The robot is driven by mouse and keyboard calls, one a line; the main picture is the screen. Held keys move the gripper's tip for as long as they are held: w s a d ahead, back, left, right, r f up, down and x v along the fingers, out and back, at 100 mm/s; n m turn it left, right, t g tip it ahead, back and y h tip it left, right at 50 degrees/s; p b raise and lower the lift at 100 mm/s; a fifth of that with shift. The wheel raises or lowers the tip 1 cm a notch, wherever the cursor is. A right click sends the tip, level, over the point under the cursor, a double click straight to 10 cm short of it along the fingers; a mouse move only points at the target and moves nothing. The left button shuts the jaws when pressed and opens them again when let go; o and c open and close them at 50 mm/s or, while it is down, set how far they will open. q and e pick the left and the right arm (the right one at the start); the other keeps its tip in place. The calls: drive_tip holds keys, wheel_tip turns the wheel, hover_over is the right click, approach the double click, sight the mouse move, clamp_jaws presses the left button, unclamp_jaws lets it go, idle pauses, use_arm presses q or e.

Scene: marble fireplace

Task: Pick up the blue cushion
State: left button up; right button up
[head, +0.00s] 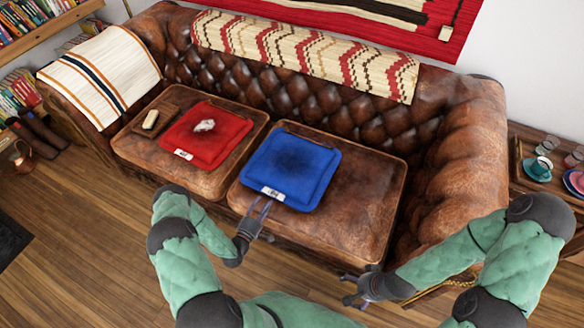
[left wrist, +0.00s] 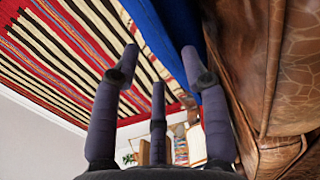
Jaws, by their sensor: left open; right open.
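The blue cushion (head: 290,166) lies flat on the right seat of the brown leather sofa, with a white label at its near edge. My left gripper (head: 263,206) is open at that near edge, beside the label; I cannot tell whether it touches. In the left wrist view the blue cushion (left wrist: 172,38) shows as a strip at the top, reaching behind the right finger of my left gripper (left wrist: 158,68). My right gripper (head: 352,288) is open and empty in front of the sofa, right of the cushion and apart from it.
A red cushion (head: 207,135) with a crumpled white item lies on the left seat. A wooden tray (head: 143,122) with a small pale object is left of it. A side table (head: 540,190) with cups stands right of the sofa. The right seat's right half is clear.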

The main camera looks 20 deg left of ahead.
sight(270, 196)
use_arm(q)
drive_tip(key=shift+w, duration=0.55)
drive_tip(key=w, duration=0.1)
drive_tip(key=w+b, duration=0.1)
drive_tip(key=w+f+b, duration=0.1)
drive_tip(key=w, duration=0.1)
drive_tip(key=shift+w+d, duration=0.1)
drive_tip(key=shift+d, duration=0.3)
drive_tip(key=shift+w+r+b, duration=0.15)
drive_tip(key=shift+w+b, duration=0.15)
drive_tip(key=shift+w, duration=0.05)
clamp_jaws()
